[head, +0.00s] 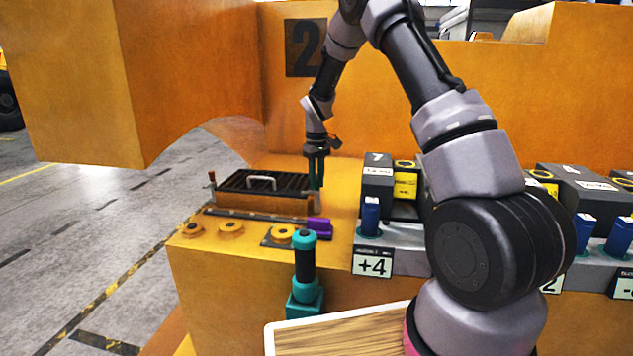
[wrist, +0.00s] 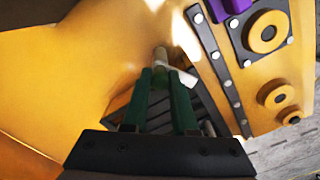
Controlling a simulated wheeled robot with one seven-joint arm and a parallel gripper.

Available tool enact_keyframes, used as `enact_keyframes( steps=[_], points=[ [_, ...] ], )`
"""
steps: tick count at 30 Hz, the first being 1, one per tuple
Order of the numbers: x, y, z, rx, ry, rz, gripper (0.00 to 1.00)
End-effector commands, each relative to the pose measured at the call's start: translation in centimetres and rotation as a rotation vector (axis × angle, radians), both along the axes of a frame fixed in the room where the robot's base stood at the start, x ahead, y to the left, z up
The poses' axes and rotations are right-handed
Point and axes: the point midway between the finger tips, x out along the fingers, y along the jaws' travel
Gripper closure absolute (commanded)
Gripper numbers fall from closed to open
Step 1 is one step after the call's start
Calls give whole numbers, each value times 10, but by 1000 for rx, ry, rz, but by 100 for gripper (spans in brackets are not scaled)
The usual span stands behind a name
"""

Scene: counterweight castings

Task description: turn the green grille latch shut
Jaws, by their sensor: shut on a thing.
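The grille (head: 240,184) is a black slatted panel with a pale handle in an orange frame on the casting's ledge. It shows partly behind my fingers in the wrist view (wrist: 202,112). My gripper (head: 315,184) points down at the grille's right end. In the wrist view, the dark green fingers of my gripper (wrist: 162,78) close together on a small latch piece, the green grille latch (wrist: 162,58), which looks pale in the glare. The fingers hide most of the latch, and I cannot tell its angle. A red-tipped latch (head: 212,178) stands at the grille's left end.
A purple block (head: 320,227) sits on a rail in front of the grille. A teal-and-black upright handle (head: 305,270) stands nearer me. Grey weights with blue grips (head: 370,215) stand to the right. The large orange casting (head: 190,70) rises at left and behind.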

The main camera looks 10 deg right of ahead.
Motion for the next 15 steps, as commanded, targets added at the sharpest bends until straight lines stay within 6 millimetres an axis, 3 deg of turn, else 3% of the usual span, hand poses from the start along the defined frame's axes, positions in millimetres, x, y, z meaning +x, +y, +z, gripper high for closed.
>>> enact_keyframes(
  steps=[15],
  points=[
    [1, -1, 1, -1, -1, -426, 100]
  ],
)
